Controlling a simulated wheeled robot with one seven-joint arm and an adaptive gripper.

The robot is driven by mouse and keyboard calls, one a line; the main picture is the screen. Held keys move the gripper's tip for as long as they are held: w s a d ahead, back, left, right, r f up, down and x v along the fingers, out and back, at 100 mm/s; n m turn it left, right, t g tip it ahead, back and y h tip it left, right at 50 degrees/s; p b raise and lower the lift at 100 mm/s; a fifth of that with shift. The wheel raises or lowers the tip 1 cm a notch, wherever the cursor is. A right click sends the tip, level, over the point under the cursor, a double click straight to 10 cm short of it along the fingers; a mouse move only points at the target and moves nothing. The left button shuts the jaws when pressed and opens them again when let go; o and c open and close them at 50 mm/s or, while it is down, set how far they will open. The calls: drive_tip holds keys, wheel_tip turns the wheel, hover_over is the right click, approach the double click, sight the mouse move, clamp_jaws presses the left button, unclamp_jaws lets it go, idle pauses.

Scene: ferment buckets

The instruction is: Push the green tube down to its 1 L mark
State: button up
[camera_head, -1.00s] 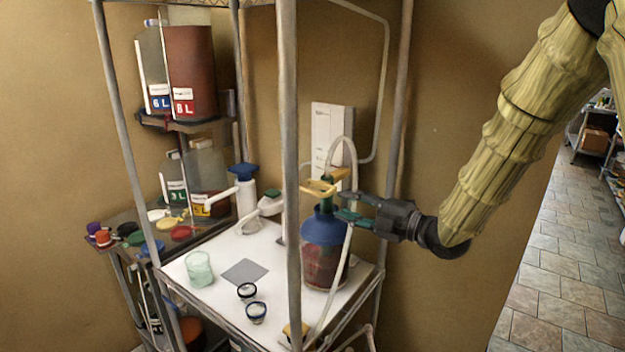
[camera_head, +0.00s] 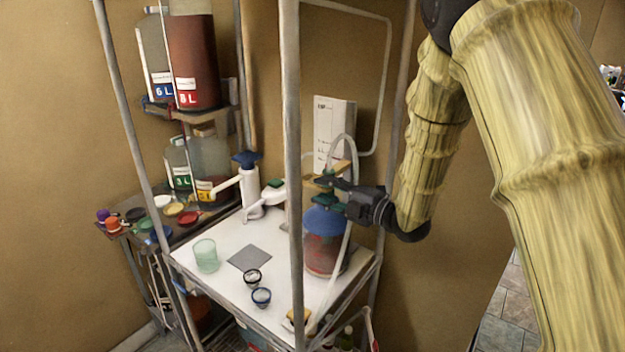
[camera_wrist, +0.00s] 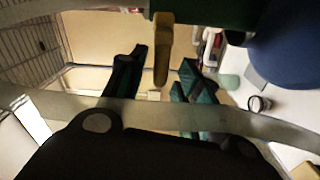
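A bucket (camera_head: 325,258) of dark red liquid with a blue cap (camera_head: 324,222) stands at the right of the white table. The green tube (camera_head: 327,174) rises from the cap, mostly hidden by my fingers and a yellow wooden clip (camera_head: 342,167). A clear hose loops above it. No 1 L mark is readable on the tube. My gripper (camera_head: 325,189) is at the tube, just above the cap. The blue cap (camera_wrist: 298,45) fills the upper right there. I cannot tell whether a finger touches the tube.
A metal frame post (camera_head: 291,130) stands in front, left of the bucket. A white pump bottle (camera_head: 250,195) stands behind. Labelled jugs (camera_head: 194,60) fill shelves at left.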

drive_tip(key=shift+p+x, duration=0.75)
drive_tip(key=shift+x, duration=1.25)
clamp_jaws()
